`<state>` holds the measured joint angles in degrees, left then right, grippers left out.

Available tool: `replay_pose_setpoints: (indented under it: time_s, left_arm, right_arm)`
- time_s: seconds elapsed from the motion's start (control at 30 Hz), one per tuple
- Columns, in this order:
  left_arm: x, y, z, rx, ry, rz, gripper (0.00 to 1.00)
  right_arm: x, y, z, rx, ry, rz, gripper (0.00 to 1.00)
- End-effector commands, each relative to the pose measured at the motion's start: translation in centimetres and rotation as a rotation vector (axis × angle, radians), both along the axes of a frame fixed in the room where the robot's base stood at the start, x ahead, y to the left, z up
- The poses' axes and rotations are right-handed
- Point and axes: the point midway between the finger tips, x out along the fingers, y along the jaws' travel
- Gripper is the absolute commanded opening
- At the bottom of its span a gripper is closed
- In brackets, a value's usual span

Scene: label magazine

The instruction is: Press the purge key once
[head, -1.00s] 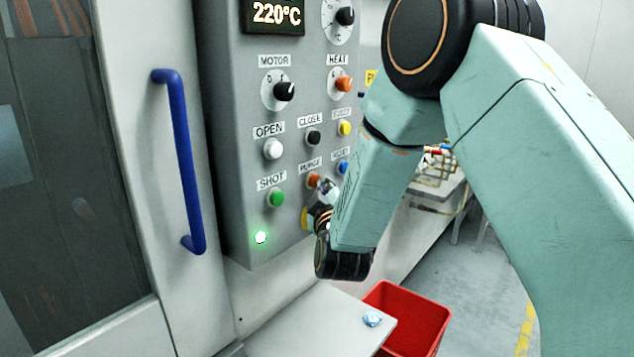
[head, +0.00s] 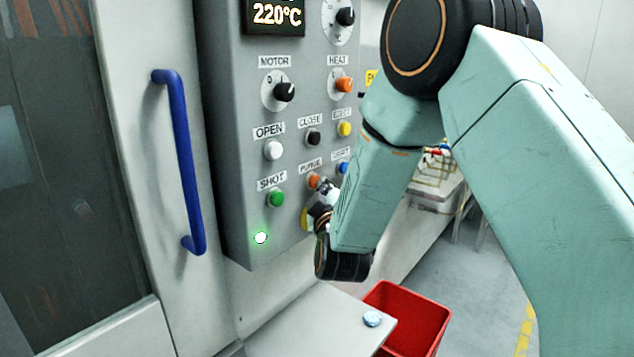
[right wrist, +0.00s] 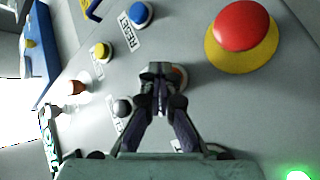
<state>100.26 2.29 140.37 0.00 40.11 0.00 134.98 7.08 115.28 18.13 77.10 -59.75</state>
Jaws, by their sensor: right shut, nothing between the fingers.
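The purge key is the orange button (head: 314,181) under the PURGE label on the grey control panel (head: 235,190). My right gripper (head: 327,187) is shut and empty, with its tips at the lower right of the key in the head view. In the right wrist view the closed fingertips (right wrist: 161,72) cover most of the orange key (right wrist: 180,76), and only its edge shows beside them. I cannot tell whether the tips touch it. My left gripper is not in view.
Close by are the blue RESET button (right wrist: 140,14), the black CLOSE button (right wrist: 122,107), the green SHOT button (head: 276,198) and a red mushroom button (right wrist: 243,25) on yellow. A blue door handle (head: 180,160) stands left. A red bin (head: 415,315) is below.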

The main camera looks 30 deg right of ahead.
Motion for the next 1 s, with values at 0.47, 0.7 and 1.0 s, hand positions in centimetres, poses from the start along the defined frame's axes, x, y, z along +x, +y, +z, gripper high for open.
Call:
replay_pose_setpoints:
  time_s: [0.47,0.7,1.0]
  left_arm:
    - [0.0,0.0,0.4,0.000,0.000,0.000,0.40]
    - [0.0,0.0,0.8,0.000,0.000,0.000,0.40]
    - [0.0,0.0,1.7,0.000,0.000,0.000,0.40]
  right_arm:
    - [-1.2,-0.4,0.0,0.000,0.001,-0.001,0.00]
    - [-2.2,-1.0,0.0,0.002,0.002,-0.003,0.00]
    - [-4.7,-2.0,0.0,0.002,0.003,-0.004,0.00]
